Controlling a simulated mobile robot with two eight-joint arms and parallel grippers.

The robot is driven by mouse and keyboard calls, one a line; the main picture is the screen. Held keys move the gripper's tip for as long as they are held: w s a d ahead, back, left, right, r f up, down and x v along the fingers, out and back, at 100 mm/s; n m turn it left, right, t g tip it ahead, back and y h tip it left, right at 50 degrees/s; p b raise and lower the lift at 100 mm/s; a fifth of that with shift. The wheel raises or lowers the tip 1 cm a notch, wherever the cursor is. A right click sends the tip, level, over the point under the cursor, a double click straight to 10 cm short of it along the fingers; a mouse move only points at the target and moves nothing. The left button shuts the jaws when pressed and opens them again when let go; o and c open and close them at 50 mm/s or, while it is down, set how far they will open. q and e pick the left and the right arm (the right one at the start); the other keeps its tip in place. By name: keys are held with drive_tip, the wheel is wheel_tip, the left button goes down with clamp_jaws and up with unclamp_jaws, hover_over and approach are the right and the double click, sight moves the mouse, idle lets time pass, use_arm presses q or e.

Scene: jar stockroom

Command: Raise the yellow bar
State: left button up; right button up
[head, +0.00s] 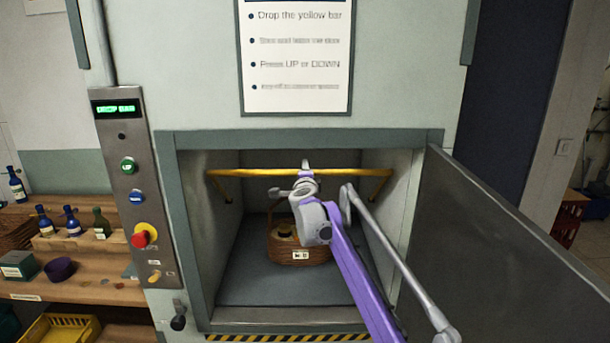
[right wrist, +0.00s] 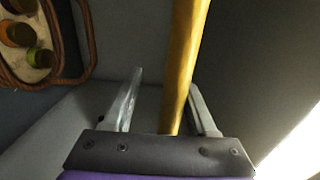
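The yellow bar (head: 262,172) spans the lift compartment's opening across its upper part, with bent ends at both side walls. My right gripper (head: 305,165) reaches into the opening at the middle of the bar. In the right wrist view the bar (right wrist: 186,65) runs between the two fingers of my right gripper (right wrist: 165,100). The fingers are apart, and the bar lies nearer the right finger with a clear gap to the left one. My left gripper is in neither view.
A wicker basket (head: 287,250) holding jars stands on the compartment floor (head: 250,290) behind my arm. The grey door (head: 500,240) hangs open on the right. A control panel (head: 135,190) with buttons and a lit display is on the left, beside a shelf with bottles.

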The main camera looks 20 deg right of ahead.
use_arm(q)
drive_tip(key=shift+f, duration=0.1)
use_arm(e)
drive_tip(key=shift+s, duration=0.1)
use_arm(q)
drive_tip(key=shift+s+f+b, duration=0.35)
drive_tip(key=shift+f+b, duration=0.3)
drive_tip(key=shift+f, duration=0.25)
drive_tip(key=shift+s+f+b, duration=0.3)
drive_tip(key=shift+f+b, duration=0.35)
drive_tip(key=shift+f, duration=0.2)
use_arm(e)
drive_tip(key=v, duration=1)
drive_tip(key=shift+s, duration=0.3)
drive_tip(key=shift+a, duration=0.15)
